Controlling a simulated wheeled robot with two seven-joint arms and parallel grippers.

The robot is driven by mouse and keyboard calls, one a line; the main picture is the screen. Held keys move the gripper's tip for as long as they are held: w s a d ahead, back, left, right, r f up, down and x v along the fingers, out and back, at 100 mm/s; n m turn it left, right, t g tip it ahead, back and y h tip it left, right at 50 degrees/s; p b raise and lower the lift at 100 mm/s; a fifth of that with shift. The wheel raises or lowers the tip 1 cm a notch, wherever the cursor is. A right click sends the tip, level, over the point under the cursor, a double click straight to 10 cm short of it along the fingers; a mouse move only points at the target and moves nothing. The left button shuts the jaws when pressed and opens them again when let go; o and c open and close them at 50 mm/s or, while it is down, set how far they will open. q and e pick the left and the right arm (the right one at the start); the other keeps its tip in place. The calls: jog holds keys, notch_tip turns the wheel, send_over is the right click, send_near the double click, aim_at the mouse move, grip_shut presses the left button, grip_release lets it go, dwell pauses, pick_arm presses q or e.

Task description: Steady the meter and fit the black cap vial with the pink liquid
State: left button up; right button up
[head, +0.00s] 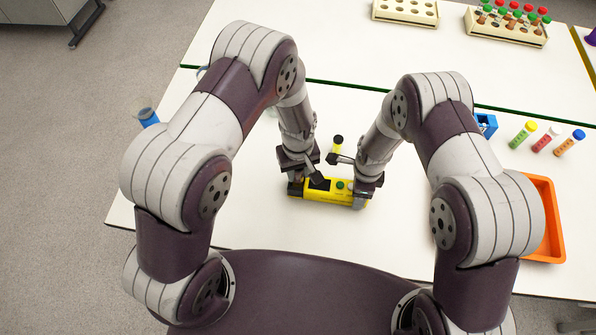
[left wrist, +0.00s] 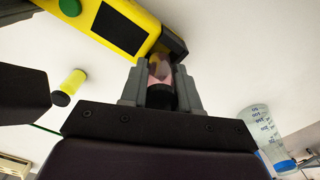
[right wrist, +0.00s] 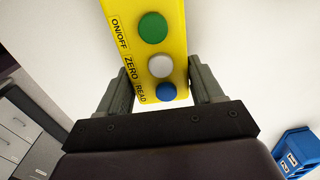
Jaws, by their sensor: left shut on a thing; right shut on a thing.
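The yellow meter (head: 325,197) lies on the white table in front of me. Its screen (left wrist: 118,30) and a green button show in the left wrist view. My right gripper (right wrist: 160,88) is shut across the meter's end with the green, white and blue buttons. My left gripper (left wrist: 160,85) is shut on the vial with the pink liquid (left wrist: 157,70), its black cap (left wrist: 160,97) towards the palm. The vial's far end is at the dark end of the meter; I cannot tell whether it is inside. In the head view, my left gripper (head: 300,172) hides the vial.
Another black cap vial, with yellow liquid (left wrist: 72,83), stands just behind the meter. An orange tray (head: 553,205), a blue holder (head: 486,124) and several coloured vials (head: 543,140) are at the right. Racks (head: 405,12) stand at the back.

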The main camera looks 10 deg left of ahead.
pick_arm(q)
jog(key=shift+f, duration=1.1)
dwell(0.4)
jog(key=shift+r, duration=0.1)
jog(key=shift+r, duration=1)
jog(key=o, duration=1.1)
notch_tip(320, 180, up, 12)
